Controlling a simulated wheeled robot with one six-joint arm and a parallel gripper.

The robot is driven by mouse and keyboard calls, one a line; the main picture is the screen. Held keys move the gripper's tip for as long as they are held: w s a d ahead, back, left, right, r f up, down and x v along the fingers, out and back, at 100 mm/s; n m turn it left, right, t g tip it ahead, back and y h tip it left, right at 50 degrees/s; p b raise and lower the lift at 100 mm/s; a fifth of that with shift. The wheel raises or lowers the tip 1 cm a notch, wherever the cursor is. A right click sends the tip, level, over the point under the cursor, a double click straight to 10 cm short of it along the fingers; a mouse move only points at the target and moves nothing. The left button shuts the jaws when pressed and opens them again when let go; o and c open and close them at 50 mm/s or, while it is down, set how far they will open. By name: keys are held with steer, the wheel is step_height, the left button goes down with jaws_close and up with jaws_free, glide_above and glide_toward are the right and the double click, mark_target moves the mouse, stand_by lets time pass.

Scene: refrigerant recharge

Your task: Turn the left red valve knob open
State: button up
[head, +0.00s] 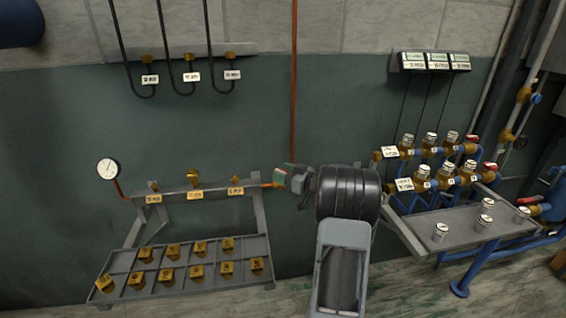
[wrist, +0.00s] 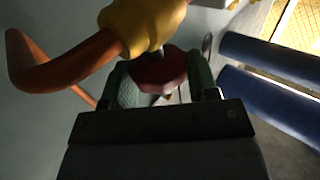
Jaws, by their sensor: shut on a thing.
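The red valve knob (wrist: 160,72) is between the two green fingers of my gripper (wrist: 163,82) in the wrist view. The fingers are shut on its sides. A yellow brass valve body (wrist: 143,22) sits just above the knob, with an orange-copper pipe (wrist: 70,62) running off to the left. In the head view my gripper (head: 281,177) is at the right end of the left rack's bar, by the foot of a vertical copper pipe (head: 293,80). The knob cannot be made out there, and its turn angle is unclear.
A left rack tray (head: 190,289) holds several brass fittings, with a pressure gauge (head: 107,169) above it. On the right, blue pipework with brass valves (head: 424,173) stands behind a grey tray (head: 465,228) with several silver-topped fittings. Black hoses (head: 165,40) hang at upper left.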

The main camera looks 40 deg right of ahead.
steer(key=n+g+y+p, duration=0.1)
steer(key=y, duration=0.1)
steer(key=n+g+y+p, duration=0.1)
steer(key=n+y, duration=0.1)
steer(key=n+g+y+p, duration=0.1)
steer(key=y, duration=0.1)
steer(key=shift+w+d+n+g, duration=0.15)
steer(key=shift+d+n+g, duration=0.15)
steer(key=shift+g, duration=0.1)
steer(key=shift+w+n+g+y+p, duration=0.1)
steer(key=shift+n+g+y+p, duration=0.25)
steer(key=shift+n+g+y, duration=0.9)
steer(key=shift+w+n+g+y+p, duration=0.1)
steer(key=shift+n+g+y+p, duration=0.25)
steer(key=shift+n+g+y, duration=0.9)
steer(key=shift+g+h, duration=0.5)
steer(key=shift+g, duration=0.2)
steer(key=o, duration=0.9)
